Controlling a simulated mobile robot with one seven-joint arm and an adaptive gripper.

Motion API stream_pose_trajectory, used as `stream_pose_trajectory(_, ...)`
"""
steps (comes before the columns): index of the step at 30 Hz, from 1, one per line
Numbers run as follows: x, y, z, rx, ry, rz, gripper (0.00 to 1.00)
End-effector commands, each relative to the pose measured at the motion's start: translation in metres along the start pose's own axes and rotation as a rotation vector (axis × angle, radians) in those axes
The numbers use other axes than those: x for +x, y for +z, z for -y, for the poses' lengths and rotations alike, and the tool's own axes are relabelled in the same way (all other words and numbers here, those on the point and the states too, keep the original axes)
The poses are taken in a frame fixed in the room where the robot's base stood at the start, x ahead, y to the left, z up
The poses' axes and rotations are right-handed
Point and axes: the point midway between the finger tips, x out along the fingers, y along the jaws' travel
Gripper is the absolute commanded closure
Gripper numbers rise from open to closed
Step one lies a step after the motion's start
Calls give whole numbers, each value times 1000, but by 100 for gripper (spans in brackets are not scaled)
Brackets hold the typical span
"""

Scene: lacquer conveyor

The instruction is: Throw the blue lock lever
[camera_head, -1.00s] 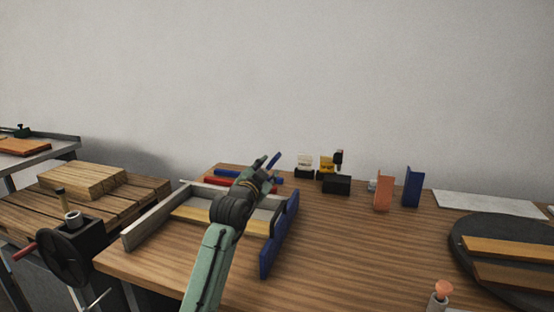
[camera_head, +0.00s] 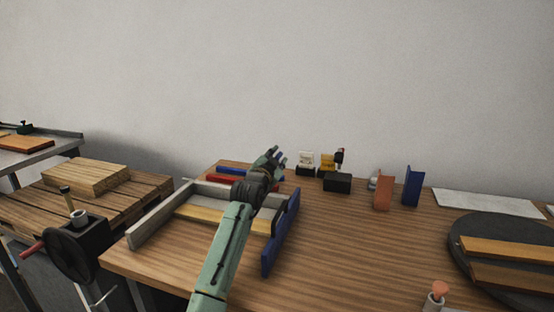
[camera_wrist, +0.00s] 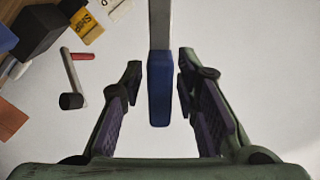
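The blue lock lever (camera_wrist: 160,93) shows in the wrist view as a blue grip on a grey bar that comes down from the top edge. My gripper (camera_wrist: 158,80) is open, with one finger on each side of the blue grip and a visible gap on both sides. In the head view my gripper (camera_head: 279,156) is above the far part of the wooden table; I cannot clearly tell the lever from the fingertips there. The lever's base is out of the wrist view.
A tray-like frame with a blue side board (camera_head: 281,232) lies under my arm. A blue bar (camera_head: 231,171) and a red bar lie behind it. A black block (camera_head: 337,183), an orange upright (camera_head: 383,191) and a blue upright (camera_head: 412,187) stand to the right. The table's front middle is clear.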

Motion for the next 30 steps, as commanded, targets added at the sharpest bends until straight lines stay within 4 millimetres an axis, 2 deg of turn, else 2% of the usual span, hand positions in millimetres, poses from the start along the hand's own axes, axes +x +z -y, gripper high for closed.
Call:
stream_pose_trajectory(12, 0, 0, 0, 0, 0, 0, 100)
stream_pose_trajectory(30, 0, 0, 0, -1, 0, 0, 100)
